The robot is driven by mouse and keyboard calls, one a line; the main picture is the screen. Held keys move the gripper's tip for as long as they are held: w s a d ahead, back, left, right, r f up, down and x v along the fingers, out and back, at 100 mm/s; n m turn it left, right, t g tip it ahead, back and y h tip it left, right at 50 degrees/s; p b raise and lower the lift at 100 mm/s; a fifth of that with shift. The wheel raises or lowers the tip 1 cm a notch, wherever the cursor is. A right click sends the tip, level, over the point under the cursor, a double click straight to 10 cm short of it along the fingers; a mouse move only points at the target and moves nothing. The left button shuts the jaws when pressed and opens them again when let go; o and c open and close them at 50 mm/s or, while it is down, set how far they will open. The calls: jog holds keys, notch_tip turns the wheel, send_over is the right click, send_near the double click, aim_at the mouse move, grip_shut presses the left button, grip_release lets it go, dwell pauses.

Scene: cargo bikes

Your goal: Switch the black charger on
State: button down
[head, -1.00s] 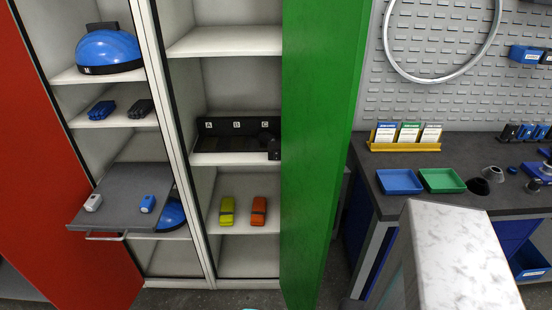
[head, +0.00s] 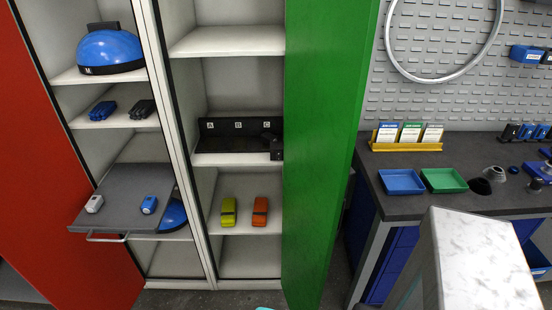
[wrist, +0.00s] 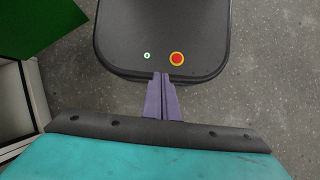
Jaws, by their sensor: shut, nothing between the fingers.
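A black unit marked A, B and C (head: 225,143) sits on a middle shelf of the right cabinet bay; it looks like the black charger. A small black box (head: 277,148) is at its right end, partly against the edge of the green door. No switch can be made out at this size. My gripper (wrist: 161,75) shows in the wrist view with its purple fingers together and nothing between them.
The green door (head: 328,150) stands open right of the charger's bay, and the red door (head: 60,170) at left. A grey pull-out shelf (head: 122,200) juts from the left bay. A marble-patterned block (head: 480,255) is in the right foreground, before the workbench (head: 400,208).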

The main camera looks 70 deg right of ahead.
jog(key=w+d+r+m+t, duration=0.2)
jog(key=w+d+r+m, duration=0.5)
jog(key=w+d+r, duration=0.5)
jog(key=w+d+r+m+t+h, duration=0.15)
jog(key=d+r+m, duration=0.35)
jog(key=d, duration=0.5)
jog(key=w+d+r+m+t, duration=0.1)
jog(key=w+d+r+m, duration=0.2)
jog(key=d+r, duration=0.55)
jog(key=m+g+h+b, duration=0.1)
jog(key=m+h+b, duration=0.3)
jog(key=m, duration=1.1)
send_near(279, 156)
jog(key=a+h+p, duration=0.1)
jog(key=a, duration=0.3)
jog(key=shift+r, duration=0.4)
jog(key=shift+d+f, duration=0.1)
jog(key=shift+f, duration=0.05)
jog(key=shift+p+x, duration=1.25)
jog(key=shift+x, duration=3.6)
